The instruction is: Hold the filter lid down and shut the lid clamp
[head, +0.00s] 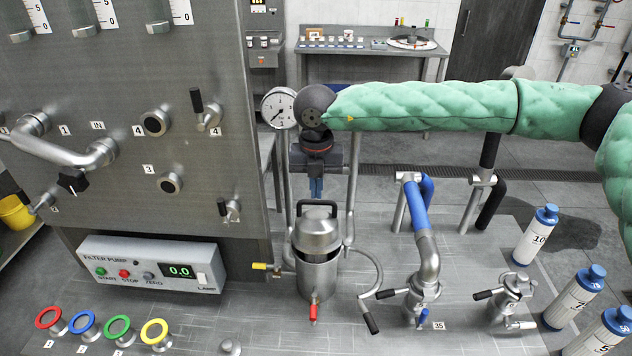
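The steel filter housing (318,276) stands on the bench in the middle, with its domed lid (316,236) on top. The lid carries a black loop handle (319,203). My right gripper (316,188) points down just above this handle; its blue fingers look close together, but I cannot tell if they are shut or touching the handle. A curved metal rod with a black grip (371,323) reaches out at the housing's right and slopes down; it looks like the lid clamp lever, swung out, though I cannot be sure. My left gripper is not in view.
A yellow-handled valve (261,266) and a red-handled valve (313,313) stick out of the housing. The filter pump box (153,268) is at left. A pipe with a blue sleeve (417,207) and white bottles (536,236) stand right. A pressure gauge (278,108) is behind.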

